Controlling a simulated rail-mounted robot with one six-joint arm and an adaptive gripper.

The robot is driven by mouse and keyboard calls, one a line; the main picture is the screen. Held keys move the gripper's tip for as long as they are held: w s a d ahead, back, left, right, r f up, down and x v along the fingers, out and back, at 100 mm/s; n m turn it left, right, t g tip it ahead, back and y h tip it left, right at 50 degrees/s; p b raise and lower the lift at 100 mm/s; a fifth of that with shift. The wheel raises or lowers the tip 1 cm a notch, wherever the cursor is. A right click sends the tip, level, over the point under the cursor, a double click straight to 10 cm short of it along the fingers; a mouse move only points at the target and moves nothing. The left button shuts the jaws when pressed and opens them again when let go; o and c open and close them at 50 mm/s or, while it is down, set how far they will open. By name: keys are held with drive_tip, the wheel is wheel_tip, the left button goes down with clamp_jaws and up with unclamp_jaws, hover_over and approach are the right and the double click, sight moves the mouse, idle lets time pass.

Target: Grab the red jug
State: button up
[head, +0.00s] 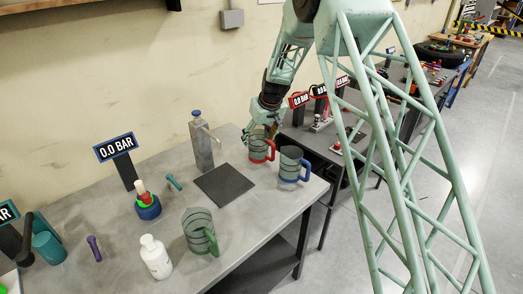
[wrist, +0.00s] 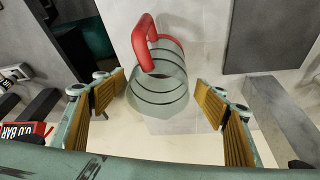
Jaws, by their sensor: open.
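The red jug is a clear, ringed measuring jug with a red handle and red base band. In the head view the red jug (head: 259,147) stands upright near the back right of the grey table. In the wrist view the red jug (wrist: 160,88) is in the upper middle, its red handle at the upper left. My gripper (wrist: 162,100) is open, with yellow-padded fingers on either side of the jug and gaps between. No contact with the jug is visible.
A blue-handled jug (head: 291,165) stands close to the right of the red jug. A green-handled jug (head: 199,232) and a white bottle (head: 155,257) stand nearer the front. The table's right edge is close.

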drive_tip(key=shift+x, duration=0.8)
drive_tip(key=shift+f, duration=0.15)
drive_tip(key=shift+x, duration=2.4)
drive_tip(key=shift+w, duration=0.1)
drive_tip(key=c, duration=1)
